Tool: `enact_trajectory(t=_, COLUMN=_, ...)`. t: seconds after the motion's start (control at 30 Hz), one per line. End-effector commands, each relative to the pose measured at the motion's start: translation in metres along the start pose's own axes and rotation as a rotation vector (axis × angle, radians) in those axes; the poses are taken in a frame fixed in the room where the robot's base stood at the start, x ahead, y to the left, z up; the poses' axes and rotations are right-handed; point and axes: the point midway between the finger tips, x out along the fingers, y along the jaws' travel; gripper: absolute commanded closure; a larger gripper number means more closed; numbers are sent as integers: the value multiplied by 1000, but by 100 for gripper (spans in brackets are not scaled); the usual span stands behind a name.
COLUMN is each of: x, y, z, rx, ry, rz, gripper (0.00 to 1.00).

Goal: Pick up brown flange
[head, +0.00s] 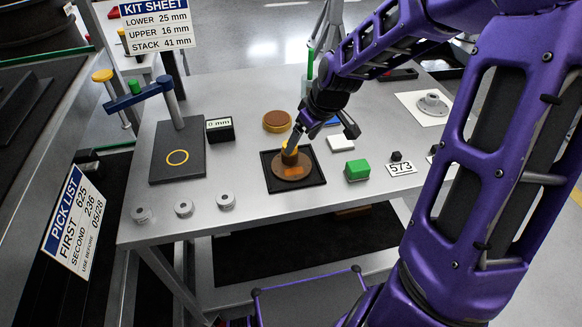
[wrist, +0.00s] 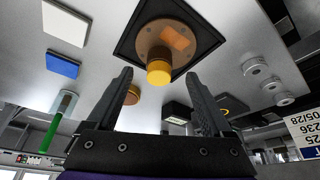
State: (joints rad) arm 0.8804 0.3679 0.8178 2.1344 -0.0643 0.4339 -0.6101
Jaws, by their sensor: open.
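The brown flange (head: 292,172) lies in a shallow black square tray (head: 319,180) on the grey workbench. It has a round base with an orange patch and an upright hub with a yellow-orange end. The wrist view shows the brown flange (wrist: 152,39) ahead, its hub end between the finger lines in the picture. My gripper (head: 320,138) is open and empty, just above and behind the hub; one finger partly overlaps the hub in the head view. In the wrist view my gripper (wrist: 158,78) has its fingers wide apart. Contact cannot be told.
A brown disc with a yellow rim (head: 277,121) lies behind the tray. A green block (head: 357,170) and a white block (head: 340,143) are to the right. Several grey rings (head: 184,208) line the front left. A black stand plate (head: 165,160) is left.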

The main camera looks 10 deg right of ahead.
Motion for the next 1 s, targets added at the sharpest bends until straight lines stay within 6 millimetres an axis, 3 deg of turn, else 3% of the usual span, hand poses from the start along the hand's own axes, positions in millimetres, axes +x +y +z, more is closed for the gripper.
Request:
enact_trajectory(t=0.03, x=12, y=-2, z=0, rx=-3, ry=0, rz=-4, gripper=15)
enact_trajectory(t=0.33, x=34, y=0, z=-1, rx=-2, ry=0, rz=-1, gripper=15)
enact_trajectory(t=0.6, x=72, y=-1, z=-5, rx=0, ry=-1, rz=-1, gripper=15)
enact_trajectory(t=0.9, x=77, y=0, z=-6, rx=0, ry=0, rz=1, gripper=15)
enact_trajectory(t=1.0, x=77, y=0, z=-5, rx=0, ry=0, rz=1, gripper=30)
